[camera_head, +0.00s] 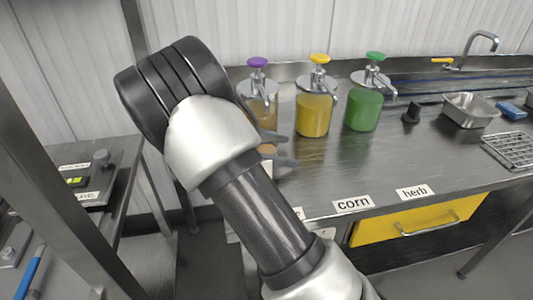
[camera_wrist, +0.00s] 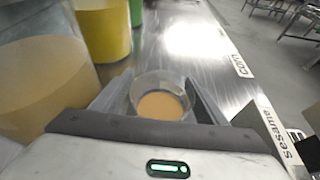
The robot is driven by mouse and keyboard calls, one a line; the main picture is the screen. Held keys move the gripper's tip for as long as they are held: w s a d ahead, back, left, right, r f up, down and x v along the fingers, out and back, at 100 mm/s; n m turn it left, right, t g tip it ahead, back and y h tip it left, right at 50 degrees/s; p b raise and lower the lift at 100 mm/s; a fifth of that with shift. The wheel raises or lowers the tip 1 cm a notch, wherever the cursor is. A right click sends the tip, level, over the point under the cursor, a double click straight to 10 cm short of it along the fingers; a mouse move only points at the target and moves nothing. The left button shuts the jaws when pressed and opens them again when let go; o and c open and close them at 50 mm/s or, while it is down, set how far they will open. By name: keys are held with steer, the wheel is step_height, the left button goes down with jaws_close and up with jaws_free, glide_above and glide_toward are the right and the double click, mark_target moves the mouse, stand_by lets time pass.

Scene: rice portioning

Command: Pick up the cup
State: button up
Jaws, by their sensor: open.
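The cup (camera_wrist: 160,104) is small and clear, with tan sauce in it. In the wrist view it stands upright on the steel counter between the two fingers of my gripper (camera_wrist: 160,82). The fingers are open, one on each side of the cup; I cannot tell if they touch it. In the head view my gripper (camera_head: 288,150) is low over the counter in front of the purple-topped dispenser (camera_head: 258,98). There my arm and fingers hide most of the cup, and only a bit of tan shows.
A yellow dispenser (camera_head: 313,115) and a green dispenser (camera_head: 362,108) stand along the back. A black object (camera_head: 411,114), a metal pan (camera_head: 469,110) and a wire rack (camera_head: 510,150) are to the right. The counter before the corn label (camera_head: 353,204) is clear.

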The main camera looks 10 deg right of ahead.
steer(key=c, duration=1.3)
steer(key=shift+r, duration=0.15)
